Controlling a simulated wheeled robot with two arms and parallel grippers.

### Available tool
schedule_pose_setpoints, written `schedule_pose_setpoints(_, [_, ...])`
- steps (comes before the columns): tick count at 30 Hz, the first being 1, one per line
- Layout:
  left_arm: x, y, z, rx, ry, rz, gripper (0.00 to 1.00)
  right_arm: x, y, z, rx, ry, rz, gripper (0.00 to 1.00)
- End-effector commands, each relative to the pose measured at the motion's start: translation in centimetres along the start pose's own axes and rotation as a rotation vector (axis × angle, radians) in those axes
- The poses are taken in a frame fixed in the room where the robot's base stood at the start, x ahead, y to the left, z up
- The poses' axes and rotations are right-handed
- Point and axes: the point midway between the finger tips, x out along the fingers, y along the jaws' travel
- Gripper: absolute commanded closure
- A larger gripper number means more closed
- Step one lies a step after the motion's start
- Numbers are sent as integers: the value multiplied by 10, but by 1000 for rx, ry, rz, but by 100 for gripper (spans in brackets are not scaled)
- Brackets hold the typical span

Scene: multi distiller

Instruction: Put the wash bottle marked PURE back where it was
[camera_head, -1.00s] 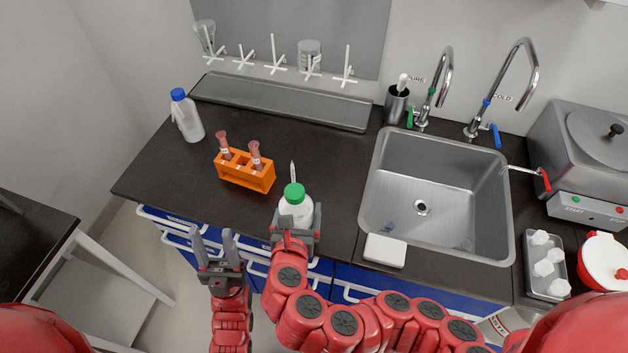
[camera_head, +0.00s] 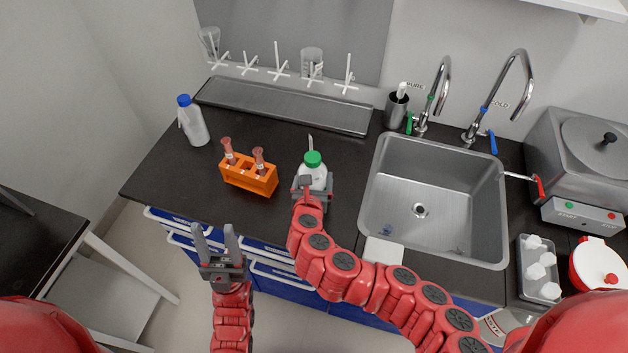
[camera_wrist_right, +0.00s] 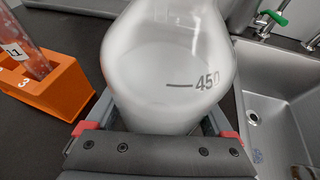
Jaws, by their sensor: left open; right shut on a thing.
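A white wash bottle with a green cap (camera_head: 313,164) is between the jaws of my right gripper (camera_head: 313,187), over the counter between the orange rack and the sink. In the right wrist view the bottle body (camera_wrist_right: 165,65) fills the middle, with a "450" mark; no PURE label is readable. My right gripper is shut on it. I cannot tell whether its base touches the counter. A second bottle with a blue cap (camera_head: 194,123) stands at the counter's left. My left gripper (camera_head: 217,245) is open and empty in front of the counter edge.
An orange rack (camera_head: 248,176) with two tubes stands left of the held bottle. The sink (camera_head: 435,200) is to the right, with a white block (camera_head: 383,251) at its front edge. A grey trough (camera_head: 285,107) lies along the back. Counter behind the bottle is mostly clear.

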Motion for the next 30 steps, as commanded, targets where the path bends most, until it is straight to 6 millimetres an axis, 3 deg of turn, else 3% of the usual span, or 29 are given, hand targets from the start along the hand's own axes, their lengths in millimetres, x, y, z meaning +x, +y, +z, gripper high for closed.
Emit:
schedule_pose_setpoints(6, [6,0,-1,0,0,0,50,7,0,-19,-1,-2,1,44])
schedule_pose_setpoints(17, [2,0,0,0,0,0,50,9,1,-24,0,-3,1,44])
schedule_pose_setpoints(18, [3,0,0,0,0,0,50,8,0,-23,0,-1,1,8])
schedule_pose_setpoints(19, [3,0,0,0,0,0,50,8,0,-23,0,-1,1,3])
schedule_pose_setpoints(30, [4,0,-1,0,0,0,50,5,1,-20,1,-1,2,0])
